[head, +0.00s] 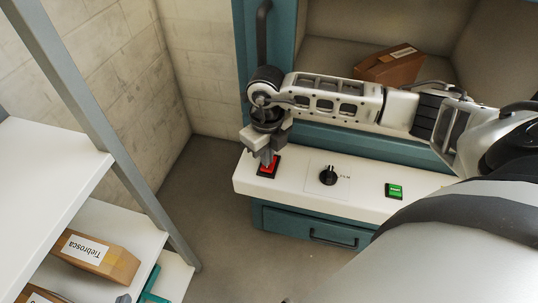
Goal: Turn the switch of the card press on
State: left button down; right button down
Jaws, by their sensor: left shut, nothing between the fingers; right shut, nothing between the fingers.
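The card press (246,187) is a teal machine with a white front ledge. On the ledge are a red button (275,164) on a black base at the left, a black rotary knob (328,175) with a small label in the middle, and a green button (394,190) at the right. My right gripper (267,163) is shut and empty. It points down over the red button and hides part of it; I cannot tell whether it touches. The knob is uncovered, left of the green button. My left gripper is not in view.
A brown box (389,66) lies in the recess behind my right arm. A drawer with a dark handle (333,237) is under the ledge. At the left stands a shelf (50,190) with a grey post and a labelled carton (97,256). Bare floor lies between.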

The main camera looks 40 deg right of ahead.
jog(key=shift+f+b, duration=0.85)
jog(key=shift+f, duration=0.15)
dwell(0.8)
jog(key=shift+r+p, duration=2.7)
jog(key=shift+r, duration=0.9)
